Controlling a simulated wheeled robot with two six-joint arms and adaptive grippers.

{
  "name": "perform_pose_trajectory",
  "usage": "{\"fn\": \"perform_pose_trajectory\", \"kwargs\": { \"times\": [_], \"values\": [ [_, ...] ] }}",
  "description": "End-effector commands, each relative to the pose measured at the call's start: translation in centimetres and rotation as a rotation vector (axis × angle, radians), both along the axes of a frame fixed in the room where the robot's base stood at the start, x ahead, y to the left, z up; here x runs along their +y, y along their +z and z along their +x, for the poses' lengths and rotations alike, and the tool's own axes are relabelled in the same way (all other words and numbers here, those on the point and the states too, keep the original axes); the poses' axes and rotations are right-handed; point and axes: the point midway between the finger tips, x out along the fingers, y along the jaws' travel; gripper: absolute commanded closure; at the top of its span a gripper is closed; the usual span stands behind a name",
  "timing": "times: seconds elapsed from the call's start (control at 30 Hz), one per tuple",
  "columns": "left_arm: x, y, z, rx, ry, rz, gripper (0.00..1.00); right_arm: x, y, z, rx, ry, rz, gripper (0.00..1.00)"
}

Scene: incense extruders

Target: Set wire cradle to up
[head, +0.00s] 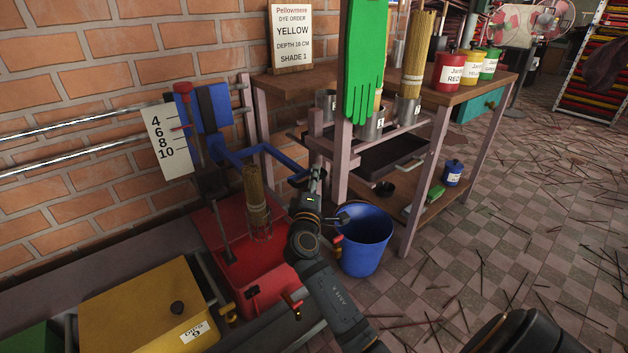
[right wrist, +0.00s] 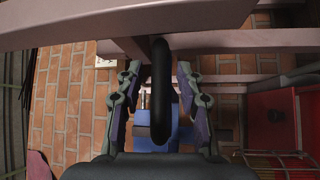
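The blue cradle (head: 262,150) is a bent blue frame on the sliding blue bracket (head: 213,108) at the brick wall. It reaches out around the upright bundle of sticks (head: 256,195) over the red tank (head: 235,262). Its black handle (right wrist: 160,95) stands between the fingers of my right gripper (right wrist: 159,70) in the right wrist view. The fingers are apart, with a gap on each side of the handle. In the head view the right gripper (head: 317,182) is at the cradle's right end. My left gripper is out of view.
A white depth scale (head: 168,140) hangs left of the bracket. A blue bucket (head: 364,240) stands right of the red tank. The wooden rack (head: 340,165) with a green glove (head: 364,70) is close behind the gripper. A yellow tank (head: 150,310) stands at the front left.

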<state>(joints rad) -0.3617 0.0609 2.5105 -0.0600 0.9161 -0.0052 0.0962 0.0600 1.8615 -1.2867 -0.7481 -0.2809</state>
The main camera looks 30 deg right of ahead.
Motion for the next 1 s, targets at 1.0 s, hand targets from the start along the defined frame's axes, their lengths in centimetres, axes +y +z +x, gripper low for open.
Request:
{"fn": "perform_pose_trajectory", "kwargs": {
  "times": [1.0],
  "values": [
    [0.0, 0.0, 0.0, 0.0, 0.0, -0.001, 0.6, 4.9, -1.1, -5.6, 0.0, 0.0, 0.0, 0.63]
  ]
}}
